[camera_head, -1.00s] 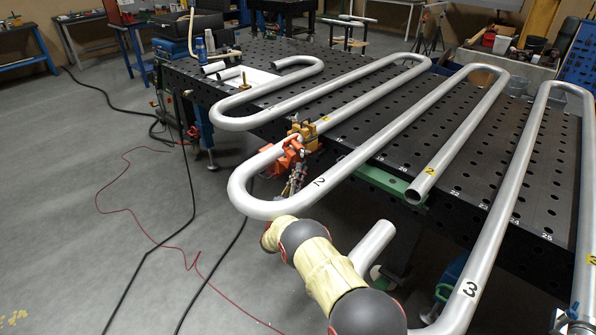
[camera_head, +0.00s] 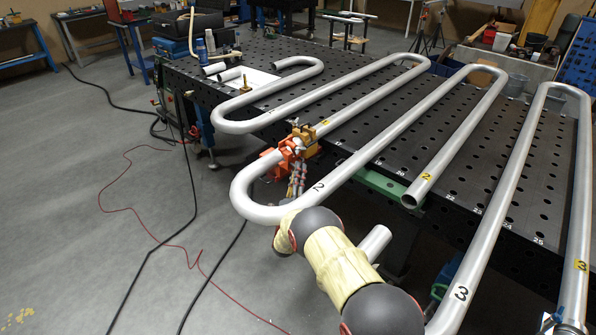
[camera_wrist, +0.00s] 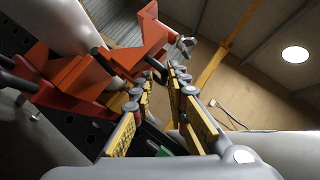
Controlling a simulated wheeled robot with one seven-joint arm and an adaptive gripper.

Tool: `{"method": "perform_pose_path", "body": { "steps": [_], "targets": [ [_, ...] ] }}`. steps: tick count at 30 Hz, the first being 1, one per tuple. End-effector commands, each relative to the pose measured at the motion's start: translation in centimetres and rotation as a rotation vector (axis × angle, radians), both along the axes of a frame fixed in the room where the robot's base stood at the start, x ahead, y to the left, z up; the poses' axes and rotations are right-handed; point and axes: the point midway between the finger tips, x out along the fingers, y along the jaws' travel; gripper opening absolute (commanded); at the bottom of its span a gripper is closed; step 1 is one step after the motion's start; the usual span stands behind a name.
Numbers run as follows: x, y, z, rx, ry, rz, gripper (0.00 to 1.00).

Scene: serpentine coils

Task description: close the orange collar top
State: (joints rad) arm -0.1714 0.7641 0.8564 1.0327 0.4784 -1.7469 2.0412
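The orange collar (camera_head: 287,151) sits on the silver pipe beside the bend marked 2, over the near edge of the table. In the wrist view its orange plates (camera_wrist: 70,78) lie around the pipe at the left. An angled orange piece (camera_wrist: 143,42), which looks like the collar top, stands up away from them. My gripper (camera_head: 297,180) is just below and in front of the collar. In the wrist view the yellow-padded fingers of my gripper (camera_wrist: 161,82) are apart, with a narrow gap between the tips. The orange piece is just beyond the tips; contact is unclear.
A yellow-brass clamp (camera_head: 304,134) sits on the pipe next to the collar. The black perforated table (camera_head: 400,160) carries several long serpentine pipes. The floor (camera_head: 90,220) at left is open apart from cables.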

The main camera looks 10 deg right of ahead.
Motion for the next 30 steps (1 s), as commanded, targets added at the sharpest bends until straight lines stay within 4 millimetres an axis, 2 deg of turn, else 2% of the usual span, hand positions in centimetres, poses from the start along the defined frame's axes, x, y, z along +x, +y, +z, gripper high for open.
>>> {"method": "perform_pose_path", "body": {
  "steps": [13,30],
  "targets": [
    [-0.6,0.3,-0.3,0.000,-0.003,0.000,0.15],
    [-8.0,3.7,-6.1,-0.001,0.001,0.002,0.15]
  ]
}}
